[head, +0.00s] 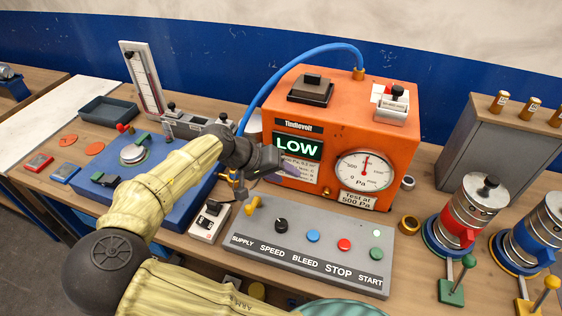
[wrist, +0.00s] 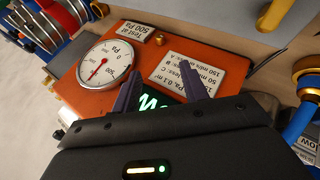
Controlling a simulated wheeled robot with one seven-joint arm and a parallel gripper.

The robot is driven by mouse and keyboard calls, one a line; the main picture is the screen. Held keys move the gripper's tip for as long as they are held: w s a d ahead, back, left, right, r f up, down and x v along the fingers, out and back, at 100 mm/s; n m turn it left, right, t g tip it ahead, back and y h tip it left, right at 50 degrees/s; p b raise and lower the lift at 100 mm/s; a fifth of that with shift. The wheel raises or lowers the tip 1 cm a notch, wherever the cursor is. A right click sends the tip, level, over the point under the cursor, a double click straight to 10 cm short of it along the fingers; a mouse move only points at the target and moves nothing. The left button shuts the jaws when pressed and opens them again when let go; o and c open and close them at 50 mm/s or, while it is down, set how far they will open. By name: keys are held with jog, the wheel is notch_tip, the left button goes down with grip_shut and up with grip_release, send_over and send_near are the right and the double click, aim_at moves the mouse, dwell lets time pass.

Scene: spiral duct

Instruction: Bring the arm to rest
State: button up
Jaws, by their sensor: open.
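My arm (head: 165,185) reaches up from the bottom left in the head view, over the blue unit. My gripper (head: 282,172) is in front of the left part of the orange tester (head: 335,100). In the wrist view my gripper (wrist: 160,78) shows two dark fingers apart with nothing between them. Behind them are the tester's orange face (wrist: 115,62), its round dial (wrist: 104,66) and part of the green lit display (wrist: 158,103). The display reads LOW in the head view. I cannot tell the exact gap between fingertips and tester.
A grey control panel (head: 317,262) with knobs and buttons lies in front of the tester. A blue hose (head: 290,68) arches from the tester's top down behind my wrist. Metal canisters (head: 468,212) stand at right, by a grey cabinet (head: 500,140). A grey tray (head: 108,110) sits at left.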

jog(key=s+d+f+g, duration=0.1)
jog(key=d+f, duration=0.1)
jog(key=s+d+f+g+y, duration=0.1)
jog(key=d, duration=0.2)
jog(key=d+f+y, duration=0.1)
jog(key=d+f, duration=0.1)
jog(key=d, duration=0.1)
jog(key=shift+s+d+f+m+g, duration=0.1)
jog(key=shift+s+f+m+g, duration=0.2)
jog(key=shift+s+f+g, duration=0.1)
jog(key=s+d+f+y, duration=0.1)
jog(key=s, duration=0.1)
jog(key=s+d+f+g+y, duration=0.1)
jog(key=shift+s+d+y, duration=0.35)
jog(key=shift+d+y, duration=0.05)
jog(key=s+y, duration=0.1)
jog(key=s, duration=0.1)
jog(key=s+r+y, duration=0.1)
jog(key=shift+s+d+r+n+t+y, duration=0.1)
jog(key=shift+s+d+n+t+y, duration=0.2)
jog(key=shift+s+n+t, duration=0.1)
jog(key=s+r+n+t+y, duration=0.1)
jog(key=s+r+n+t, duration=0.1)
jog(key=r, duration=0.4)
jog(key=shift+s+t, duration=0.7)
jog(key=shift+s, duration=0.2)
jog(key=shift+a, duration=0.1)
